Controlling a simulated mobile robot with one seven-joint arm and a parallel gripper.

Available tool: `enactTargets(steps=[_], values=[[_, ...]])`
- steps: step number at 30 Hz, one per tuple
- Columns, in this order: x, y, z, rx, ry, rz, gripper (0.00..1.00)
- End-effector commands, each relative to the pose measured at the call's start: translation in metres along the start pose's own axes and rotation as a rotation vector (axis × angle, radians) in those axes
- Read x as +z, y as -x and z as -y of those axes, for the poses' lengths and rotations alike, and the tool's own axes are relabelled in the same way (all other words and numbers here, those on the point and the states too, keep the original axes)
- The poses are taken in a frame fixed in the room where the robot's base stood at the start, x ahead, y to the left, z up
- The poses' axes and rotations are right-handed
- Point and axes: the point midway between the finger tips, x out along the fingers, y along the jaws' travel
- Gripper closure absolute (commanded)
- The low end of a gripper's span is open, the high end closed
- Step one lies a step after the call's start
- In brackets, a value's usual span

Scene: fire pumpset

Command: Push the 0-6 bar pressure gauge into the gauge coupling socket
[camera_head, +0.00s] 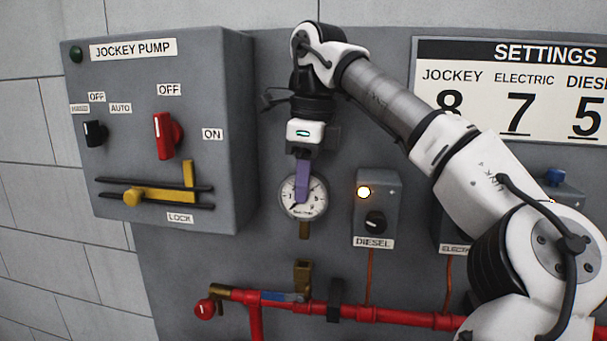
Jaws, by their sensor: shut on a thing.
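The pressure gauge (290,203) has a round white dial with a dark needle and a short brass stem (304,230) pointing down. My gripper (303,190) points down, and its purple finger covers part of the dial. It is shut on the gauge and holds it upright against the grey panel's backdrop. The brass gauge coupling socket (302,277) stands upright on the red pipe, below the stem. A clear gap shows between the stem's lower end and the socket. How far the gauge is from the panel in depth cannot be told.
The jockey pump box (235,120) is at left with switches and a yellow lock lever. The diesel box (390,190) with a lit lamp is close right of the gauge. The red pipe (385,315) carries a blue-handled valve (283,297). My arm covers the right side.

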Motion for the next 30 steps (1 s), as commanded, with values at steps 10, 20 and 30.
enactTargets(steps=[10, 20, 30], values=[[-0.003, -0.024, 0.000, 0.000, 0.000, 0.001, 1.00], [-0.005, -0.049, 0.000, -0.001, -0.001, 0.001, 1.00], [-0.008, -0.073, 0.000, 0.005, 0.000, -0.001, 1.00]])
